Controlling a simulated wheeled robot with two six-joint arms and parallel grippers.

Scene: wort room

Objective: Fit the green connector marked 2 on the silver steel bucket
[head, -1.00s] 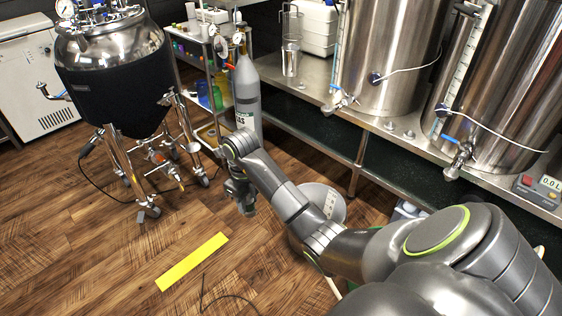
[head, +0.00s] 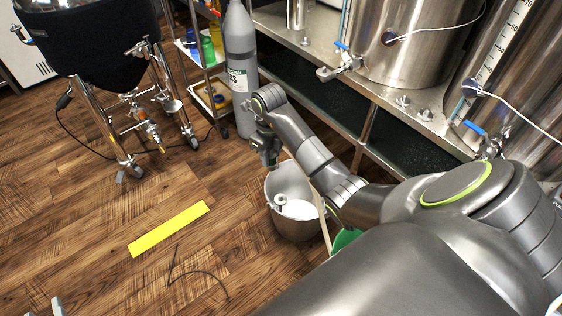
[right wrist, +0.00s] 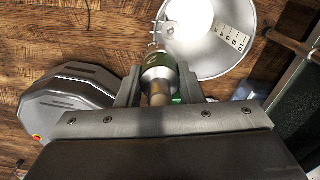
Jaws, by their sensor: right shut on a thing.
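The silver steel bucket (head: 296,228) stands on the floor in the head view, open at the top, with a small round fitting (head: 280,200) at its left side. My right gripper (head: 267,158) is above and left of its rim. In the right wrist view, the right gripper (right wrist: 158,88) is shut on a silver cylindrical connector (right wrist: 158,66) with green (right wrist: 177,99) showing beside it. The connector's far end overlaps the bucket's edge in that view; I cannot tell if they touch. No mark 2 is readable. Two pale tips of my left gripper (head: 43,308) show apart at the bottom left.
A grey gas cylinder (head: 240,70) stands behind my right gripper. A steel bench (head: 400,100) carries large kettles (head: 408,40). A black-jacketed tank (head: 90,45) stands on legs at left. A yellow strip (head: 168,228) and dark cable (head: 180,275) lie on otherwise clear floor.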

